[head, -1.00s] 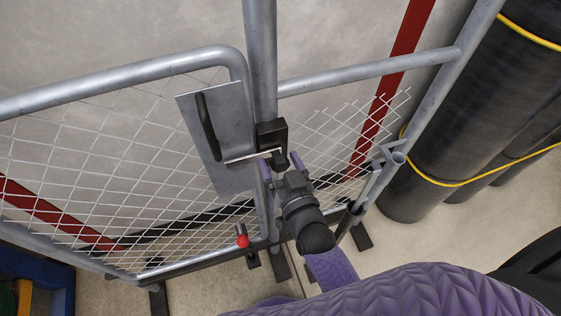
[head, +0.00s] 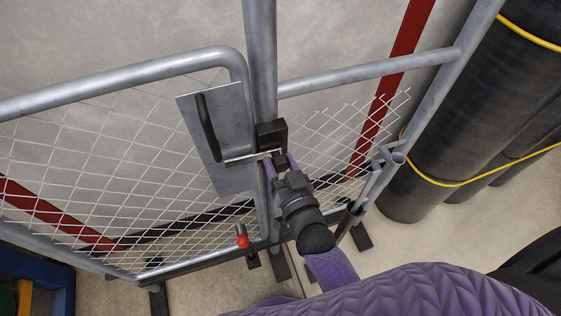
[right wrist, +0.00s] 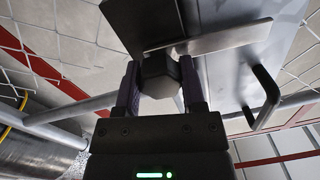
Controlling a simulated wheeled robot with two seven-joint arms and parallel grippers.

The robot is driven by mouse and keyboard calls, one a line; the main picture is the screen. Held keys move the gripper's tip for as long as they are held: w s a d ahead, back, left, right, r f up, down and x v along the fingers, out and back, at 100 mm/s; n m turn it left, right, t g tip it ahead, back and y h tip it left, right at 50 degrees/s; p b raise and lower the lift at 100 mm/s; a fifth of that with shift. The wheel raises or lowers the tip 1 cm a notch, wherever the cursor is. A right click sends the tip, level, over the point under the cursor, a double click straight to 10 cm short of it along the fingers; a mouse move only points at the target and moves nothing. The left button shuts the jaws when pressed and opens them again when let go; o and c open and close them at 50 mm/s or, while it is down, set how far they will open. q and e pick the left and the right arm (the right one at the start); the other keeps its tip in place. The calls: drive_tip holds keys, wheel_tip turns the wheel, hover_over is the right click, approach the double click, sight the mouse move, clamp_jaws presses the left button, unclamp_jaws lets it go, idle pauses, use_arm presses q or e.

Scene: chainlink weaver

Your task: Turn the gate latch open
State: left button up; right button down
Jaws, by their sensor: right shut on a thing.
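The gate latch has a black box (head: 271,135) on the grey post and a flat metal bar (head: 247,157) that reaches left across the gate's metal plate (head: 237,180). A dark faceted knob (right wrist: 159,76) sits at the latch below the box. My right gripper (head: 279,162) is shut on this knob, with one purple finger on each side of it in the right wrist view (right wrist: 158,85). The bar lies roughly level across the plate in the head view. A black pull handle (head: 207,126) is fixed on the plate. My left gripper is not in view.
The chain-link gate (head: 80,195) fills the left side, with a fixed mesh panel (head: 335,130) to the right. Large black rolls (head: 470,110) with yellow bands stand at the right. A red-tipped post (head: 242,236) rises below the plate.

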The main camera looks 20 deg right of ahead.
drive_tip(key=m, duration=0.7)
drive_tip(key=shift+m+p, duration=0.3)
drive_tip(key=shift+m, duration=0.1)
drive_tip(key=m, duration=0.3)
drive_tip(key=shift+m, duration=0.4)
drive_tip(key=m+b, duration=0.1)
drive_tip(key=m, duration=0.2)
drive_tip(key=shift+m+h, duration=0.3)
drive_tip(key=shift+m, duration=0.8)
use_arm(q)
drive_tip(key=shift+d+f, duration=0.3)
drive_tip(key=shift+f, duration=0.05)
use_arm(e)
drive_tip(key=shift+m, duration=0.5)
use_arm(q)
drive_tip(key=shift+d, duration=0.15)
